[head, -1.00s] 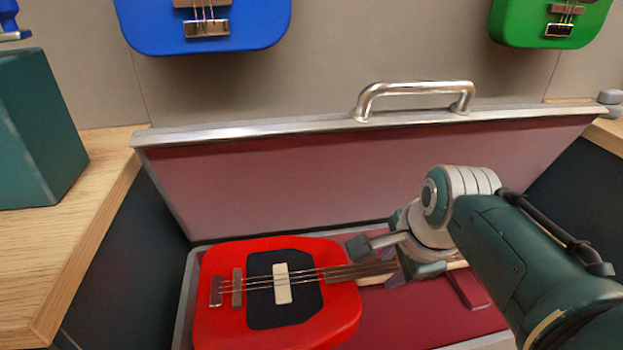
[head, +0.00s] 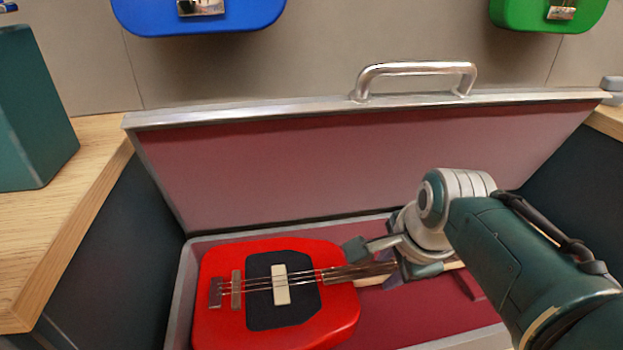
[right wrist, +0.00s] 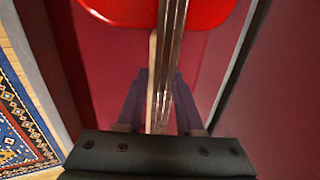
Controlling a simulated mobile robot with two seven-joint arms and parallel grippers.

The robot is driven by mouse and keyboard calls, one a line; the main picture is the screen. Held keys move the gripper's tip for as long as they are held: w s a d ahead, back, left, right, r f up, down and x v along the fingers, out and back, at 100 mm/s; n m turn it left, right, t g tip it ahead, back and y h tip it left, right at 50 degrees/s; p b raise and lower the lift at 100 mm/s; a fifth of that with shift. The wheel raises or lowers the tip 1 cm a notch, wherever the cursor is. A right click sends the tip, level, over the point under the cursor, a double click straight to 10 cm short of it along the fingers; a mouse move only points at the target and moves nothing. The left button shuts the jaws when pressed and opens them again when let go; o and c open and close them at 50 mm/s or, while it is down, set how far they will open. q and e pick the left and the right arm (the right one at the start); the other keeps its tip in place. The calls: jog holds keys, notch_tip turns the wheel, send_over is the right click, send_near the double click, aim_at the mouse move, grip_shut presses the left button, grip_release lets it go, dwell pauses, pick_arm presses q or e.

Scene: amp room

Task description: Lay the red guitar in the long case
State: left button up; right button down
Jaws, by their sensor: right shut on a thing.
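The red guitar (head: 345,318) lies flat in or just above the open long case (head: 182,300), with its body at the left and its neck pointing right. I cannot tell whether it touches the case floor. My right gripper (head: 388,268) is shut on the guitar's neck, close to the body. In the right wrist view my fingers (right wrist: 158,100) sit on both sides of the neck (right wrist: 168,60), with the red body (right wrist: 118,10) beyond. My arm hides the far end of the neck. My left gripper is out of view.
The case's raised lid (head: 330,165) with a metal handle (head: 415,70) stands behind the guitar. Wooden counters flank it, the left one (head: 70,220) bearing a teal box (head: 35,110). A blue guitar (head: 200,18) and a green guitar (head: 545,14) hang on the wall. A patterned rug (right wrist: 20,120) lies beside the case.

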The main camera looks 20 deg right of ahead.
jog(key=shift+w+f+b, duration=0.15)
jog(key=shift+f+b, duration=1.05)
jog(key=shift+f, duration=0.2)
dwell(0.6)
jog(key=c, duration=0.6)
grip_release()
jog(key=shift+d, duration=0.1)
jog(key=shift+o, duration=0.6)
jog(key=shift+s+f, duration=0.2)
jog(key=shift+f, duration=0.05)
jog(key=shift+r+p, duration=0.4)
jog(key=shift+p, duration=0.05)
jog(key=p+v, duration=0.9)
jog(key=p, duration=0.3)
jog(key=shift+r, duration=0.25)
